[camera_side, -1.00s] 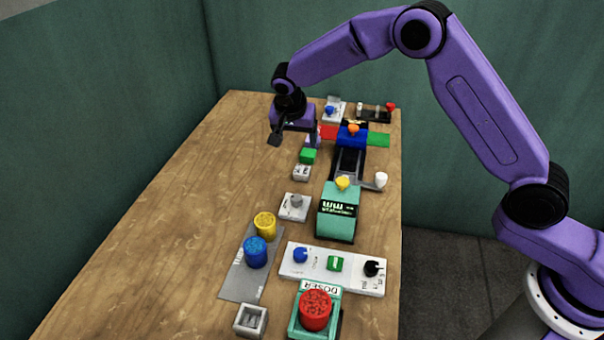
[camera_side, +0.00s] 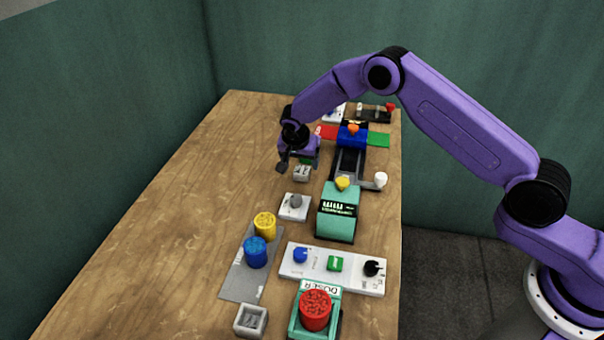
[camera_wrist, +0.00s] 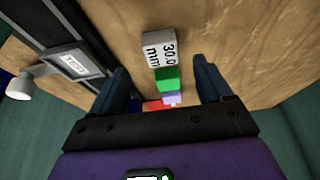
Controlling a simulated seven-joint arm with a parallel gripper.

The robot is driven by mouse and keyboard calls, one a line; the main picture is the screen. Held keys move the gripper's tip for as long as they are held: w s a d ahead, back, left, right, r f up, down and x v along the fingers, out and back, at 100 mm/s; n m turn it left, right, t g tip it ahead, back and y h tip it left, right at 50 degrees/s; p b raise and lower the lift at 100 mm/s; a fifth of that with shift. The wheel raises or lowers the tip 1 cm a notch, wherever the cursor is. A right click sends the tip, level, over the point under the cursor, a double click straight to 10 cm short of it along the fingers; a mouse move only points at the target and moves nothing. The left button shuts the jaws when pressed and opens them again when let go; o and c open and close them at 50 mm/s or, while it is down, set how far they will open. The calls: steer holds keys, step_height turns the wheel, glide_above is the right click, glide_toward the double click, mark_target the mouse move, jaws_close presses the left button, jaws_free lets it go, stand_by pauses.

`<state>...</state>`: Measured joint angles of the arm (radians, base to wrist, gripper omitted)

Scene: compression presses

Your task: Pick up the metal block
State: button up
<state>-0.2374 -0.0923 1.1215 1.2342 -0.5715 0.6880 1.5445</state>
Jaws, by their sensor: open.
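The metal block (camera_wrist: 158,48), a light grey block marked "30.0 mm", lies on the wooden table. In the side view it (camera_side: 302,174) shows just below my gripper (camera_side: 299,164). My gripper is open and empty above the row of small blocks. In the wrist view its two dark fingers (camera_wrist: 161,75) stand left and right of the row, with the green block (camera_wrist: 167,80) between them and the metal block just beyond the fingertips. In the side view my gripper mostly hides the green block.
Lavender (camera_wrist: 172,99) and red (camera_wrist: 154,106) pieces continue the row. A black slide with a blue part (camera_side: 352,136) stands to the right, and a teal press (camera_side: 339,212) nearer the camera. A white button plate (camera_side: 295,207) lies close by. The table's left side is clear.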

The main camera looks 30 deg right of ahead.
mark_target(302, 170)
steer(key=shift+x, duration=2.6)
steer(key=shift+w, duration=0.1)
steer(key=shift+r, duration=0.1)
steer(key=c, duration=1.3)
